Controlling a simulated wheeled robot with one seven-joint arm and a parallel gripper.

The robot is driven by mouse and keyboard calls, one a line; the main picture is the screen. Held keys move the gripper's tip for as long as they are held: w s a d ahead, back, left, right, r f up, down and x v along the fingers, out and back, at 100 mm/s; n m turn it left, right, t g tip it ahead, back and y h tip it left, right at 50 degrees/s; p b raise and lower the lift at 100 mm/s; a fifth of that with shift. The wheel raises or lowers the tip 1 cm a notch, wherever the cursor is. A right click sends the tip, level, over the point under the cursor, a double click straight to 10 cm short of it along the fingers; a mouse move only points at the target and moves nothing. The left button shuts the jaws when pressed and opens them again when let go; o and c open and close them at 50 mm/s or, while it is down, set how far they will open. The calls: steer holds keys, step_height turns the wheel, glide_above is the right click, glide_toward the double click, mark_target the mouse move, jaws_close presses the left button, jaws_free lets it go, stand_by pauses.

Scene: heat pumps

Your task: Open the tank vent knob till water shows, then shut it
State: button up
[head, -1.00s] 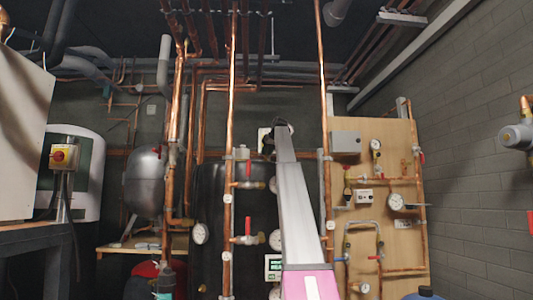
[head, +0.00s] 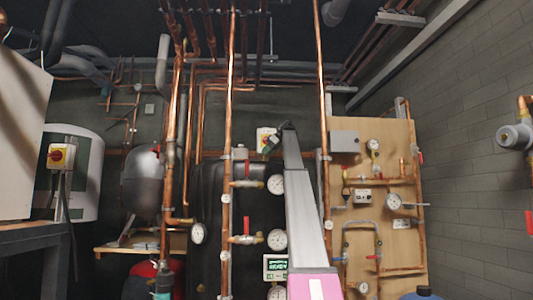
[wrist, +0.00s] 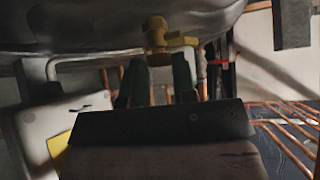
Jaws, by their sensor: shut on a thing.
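The tank vent is a brass fitting (wrist: 155,32) on the grey tank surface (wrist: 90,22) that fills the top of the wrist view. A brass arm sticks out to its right. My gripper (wrist: 162,62) has its two dark green fingers on either side of the fitting's lower end, shut on the vent knob, which the fingers largely hide. I can make out no water there. In the head view my gripper (head: 271,144) is at the upper rim of the black tank (head: 212,200), small and dark. The vent itself cannot be made out in that view.
A white box with a yellow and red switch (head: 264,136) is close behind my gripper. Copper pipes (head: 230,100) run vertically on both sides of my arm. Gauges (head: 277,240) and red-handled valves (head: 246,239) stand left of it. A wooden pipe board (head: 375,225) is to the right.

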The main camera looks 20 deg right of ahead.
stand_by(0.4)
steer(key=o, duration=0.9)
steer(key=shift+o, duration=0.2)
steer(key=shift+r, duration=0.1)
